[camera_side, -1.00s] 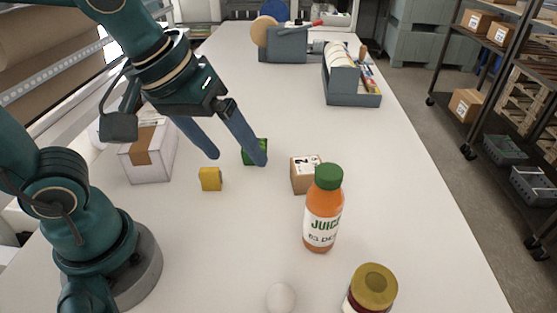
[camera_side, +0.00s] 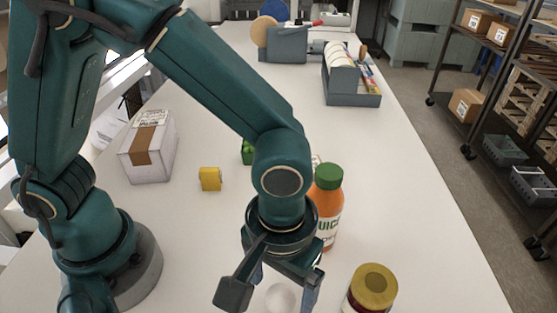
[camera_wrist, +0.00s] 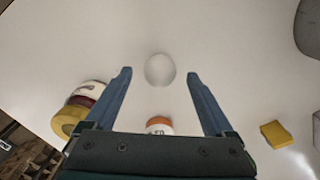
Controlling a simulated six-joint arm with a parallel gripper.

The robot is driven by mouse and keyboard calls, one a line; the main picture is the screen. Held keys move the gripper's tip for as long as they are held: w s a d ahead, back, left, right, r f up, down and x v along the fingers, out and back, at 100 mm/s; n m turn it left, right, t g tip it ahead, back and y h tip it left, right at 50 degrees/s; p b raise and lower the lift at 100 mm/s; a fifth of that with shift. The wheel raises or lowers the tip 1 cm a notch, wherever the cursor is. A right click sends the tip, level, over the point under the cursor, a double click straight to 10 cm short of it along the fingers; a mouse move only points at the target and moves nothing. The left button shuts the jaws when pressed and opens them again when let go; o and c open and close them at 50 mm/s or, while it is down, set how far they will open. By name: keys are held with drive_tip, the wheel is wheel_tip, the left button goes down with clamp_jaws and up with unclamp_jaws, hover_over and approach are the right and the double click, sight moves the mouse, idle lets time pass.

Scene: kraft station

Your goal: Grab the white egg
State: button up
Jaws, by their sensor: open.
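The white egg (camera_side: 281,298) lies on the white table at the front, and it also shows in the wrist view (camera_wrist: 159,70). My gripper (camera_side: 283,290) is open, with blue-grey fingers, and is low over the egg in the side view. In the wrist view the egg appears between the lines of the two fingertips (camera_wrist: 157,73), with a visible gap on each side. I cannot tell how high the fingertips are above the table.
An orange juice bottle (camera_side: 328,205) stands just behind my gripper. A jar with a yellow lid (camera_side: 373,287) stands close on the right. A yellow block (camera_side: 210,179), a green block (camera_side: 247,152) and a white box (camera_side: 149,148) are farther back.

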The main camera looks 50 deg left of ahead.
drive_tip(key=shift+f, duration=1.05)
drive_tip(key=c, duration=1.1)
drive_tip(key=shift+o, duration=0.2)
drive_tip(key=shift+r, duration=0.1)
